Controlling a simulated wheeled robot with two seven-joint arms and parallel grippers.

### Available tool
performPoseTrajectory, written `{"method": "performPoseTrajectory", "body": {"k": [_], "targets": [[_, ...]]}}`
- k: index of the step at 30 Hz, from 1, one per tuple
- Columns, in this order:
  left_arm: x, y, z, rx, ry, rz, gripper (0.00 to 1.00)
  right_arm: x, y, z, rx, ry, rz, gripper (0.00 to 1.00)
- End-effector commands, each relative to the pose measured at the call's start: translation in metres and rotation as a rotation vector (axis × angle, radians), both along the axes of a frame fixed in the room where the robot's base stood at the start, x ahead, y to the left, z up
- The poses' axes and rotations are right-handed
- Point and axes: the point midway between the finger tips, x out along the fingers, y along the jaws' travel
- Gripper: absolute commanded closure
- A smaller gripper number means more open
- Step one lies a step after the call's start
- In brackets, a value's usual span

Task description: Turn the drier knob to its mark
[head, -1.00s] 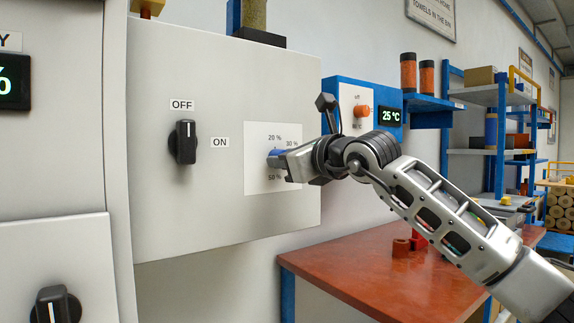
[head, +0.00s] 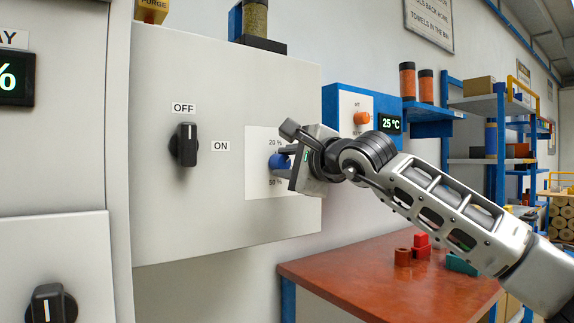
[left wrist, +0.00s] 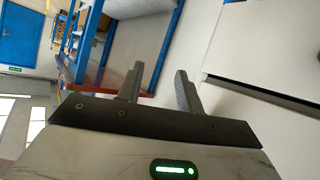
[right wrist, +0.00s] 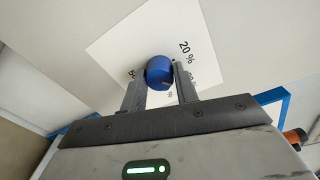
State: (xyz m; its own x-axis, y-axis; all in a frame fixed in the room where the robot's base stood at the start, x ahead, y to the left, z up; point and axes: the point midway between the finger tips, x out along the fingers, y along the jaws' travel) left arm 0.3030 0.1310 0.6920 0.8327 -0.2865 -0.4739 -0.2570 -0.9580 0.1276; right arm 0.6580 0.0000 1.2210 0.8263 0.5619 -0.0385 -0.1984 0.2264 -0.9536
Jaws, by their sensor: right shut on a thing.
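The blue drier knob (head: 279,161) sits on a white scale plate (head: 262,194) on the grey cabinet's front. In the head view the 20 % and 50 % marks show, and my gripper hides the marks to the right. My right gripper (head: 291,163) is shut on the knob. In the right wrist view the blue knob (right wrist: 159,72) sits between the two fingertips, and a small pale mark shows on its lower edge. My left gripper (left wrist: 158,70) shows only in its own wrist view, with its fingers apart and nothing between them.
A black OFF/ON switch (head: 185,145) is left of the plate. A blue panel with an orange knob (head: 362,118) and a 25 °C display (head: 390,123) is behind my right arm. A red-brown table (head: 350,275) with small red parts (head: 421,243) stands below.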

Motion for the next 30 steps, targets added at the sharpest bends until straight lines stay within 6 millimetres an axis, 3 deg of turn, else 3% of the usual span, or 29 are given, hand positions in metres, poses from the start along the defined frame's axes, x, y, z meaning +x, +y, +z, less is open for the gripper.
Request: {"method": "performPoseTrajectory", "body": {"k": [18,30], "targets": [[0.0007,-0.0003,0.001,0.0,-0.007,-0.002,0.64,-0.001,0.0011,-0.0005,-0.468,-0.341,0.002,0.93],[0.0016,-0.0001,0.0027,0.0,-0.009,-0.001,0.64,-0.0009,0.0014,-0.0019,-0.676,-0.49,0.002,0.93]]}}
